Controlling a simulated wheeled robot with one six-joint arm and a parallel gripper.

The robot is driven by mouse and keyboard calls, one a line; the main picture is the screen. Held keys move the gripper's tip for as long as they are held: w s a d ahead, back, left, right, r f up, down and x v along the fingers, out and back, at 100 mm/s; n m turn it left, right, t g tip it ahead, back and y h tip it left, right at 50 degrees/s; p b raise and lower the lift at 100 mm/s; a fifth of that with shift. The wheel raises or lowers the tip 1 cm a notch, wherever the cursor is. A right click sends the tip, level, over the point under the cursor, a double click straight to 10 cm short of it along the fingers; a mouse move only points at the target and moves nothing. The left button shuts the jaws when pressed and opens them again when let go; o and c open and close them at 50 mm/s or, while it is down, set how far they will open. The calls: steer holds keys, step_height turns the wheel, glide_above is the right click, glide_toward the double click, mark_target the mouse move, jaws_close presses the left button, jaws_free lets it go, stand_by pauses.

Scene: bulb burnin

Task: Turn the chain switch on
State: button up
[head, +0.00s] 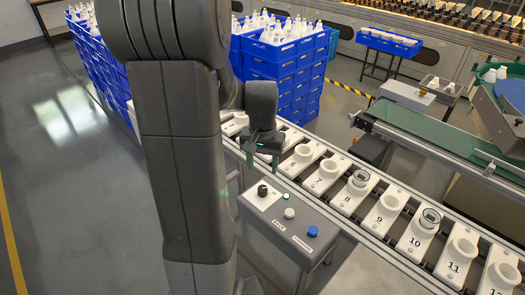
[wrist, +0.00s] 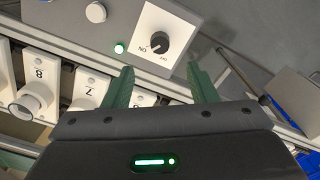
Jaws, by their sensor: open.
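The chain switch is a black rotary knob (head: 262,190) on a white plate at the left end of a grey control box. In the wrist view the knob (wrist: 160,42) is ahead of my fingertips, between their lines. A small light mark on it points toward the lower left, near lettering that seems to read ON; the exact setting is hard to tell. My gripper (head: 262,158) is open and empty, above and behind the box in the head view. Its two green fingers (wrist: 160,72) are apart and not touching the knob.
A green lamp (wrist: 119,48) glows beside the plate. A white button (head: 290,213) and a blue button (head: 313,231) sit farther along the box. Numbered white holders on a conveyor (head: 384,213) run behind it. Blue crates (head: 283,50) are stacked beyond.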

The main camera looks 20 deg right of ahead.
step_height(320, 180, up, 5)
glide_above(262, 188)
steer(key=shift+s+f, duration=0.1)
steer(key=shift+f, duration=0.1)
steer(key=shift+f, duration=0.15)
step_height(262, 188, down, 14)
steer(key=shift+r+b, duration=0.15)
steer(key=shift+b, duration=0.15)
stand_by(0.5)
steer(key=shift+r, duration=0.1)
